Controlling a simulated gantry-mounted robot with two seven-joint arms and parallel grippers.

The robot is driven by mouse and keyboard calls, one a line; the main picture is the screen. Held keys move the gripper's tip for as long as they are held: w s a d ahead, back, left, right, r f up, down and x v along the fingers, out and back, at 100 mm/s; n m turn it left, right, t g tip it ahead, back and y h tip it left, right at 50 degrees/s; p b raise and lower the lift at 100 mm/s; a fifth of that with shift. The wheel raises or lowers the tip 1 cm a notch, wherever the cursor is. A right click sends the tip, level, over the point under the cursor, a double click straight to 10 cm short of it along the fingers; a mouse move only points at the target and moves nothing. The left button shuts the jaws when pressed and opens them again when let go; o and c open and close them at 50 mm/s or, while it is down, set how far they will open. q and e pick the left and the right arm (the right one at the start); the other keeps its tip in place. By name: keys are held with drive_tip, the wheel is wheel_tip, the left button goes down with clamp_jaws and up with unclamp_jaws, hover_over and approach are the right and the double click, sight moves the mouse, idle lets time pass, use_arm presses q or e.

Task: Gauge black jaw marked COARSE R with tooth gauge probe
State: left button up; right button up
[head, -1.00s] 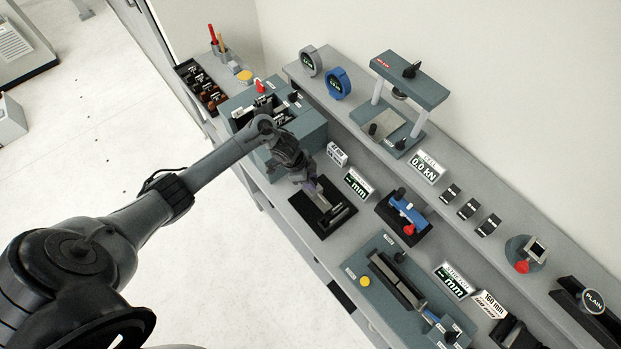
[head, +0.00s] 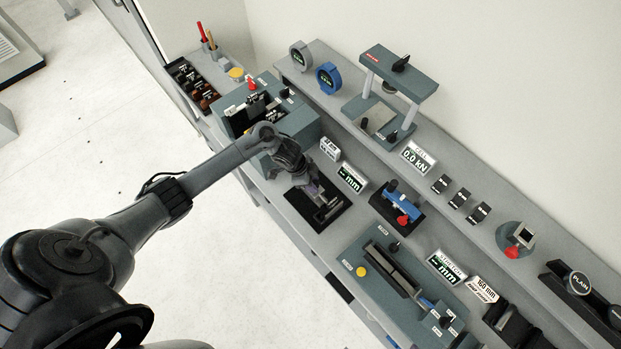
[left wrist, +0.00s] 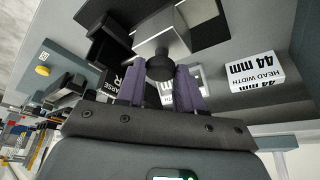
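My left gripper (head: 314,191) is low over a black pad (head: 337,222) with grey bars on it. In the left wrist view its two purple fingers (left wrist: 159,72) are on either side of a dark round knob (left wrist: 160,66), which fills the gap between the tips. The knob joins a grey block (left wrist: 195,25) and looks like the tooth gauge probe, though its name cannot be read. A black jaw (left wrist: 118,78) with a partly hidden label ending "ARSE R" lies just left of the fingers. The fingers are too small to read in the head view. My right gripper is not in view.
A "44 mm HEAD WIDTH" sign (left wrist: 257,71) stands right of the fingers. A "mm" display (head: 351,178) and a blue device (head: 403,200) stand near the pad. A grey-green box (head: 296,124) is behind my arm, and a test fixture (head: 375,275) lies in front.

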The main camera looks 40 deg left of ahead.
use_arm(q)
drive_tip(key=o, duration=0.4)
drive_tip(key=shift+c, duration=0.2)
drive_tip(key=v, duration=1.1)
drive_tip(key=shift+p, duration=0.35)
drive_tip(key=shift+f, duration=0.1)
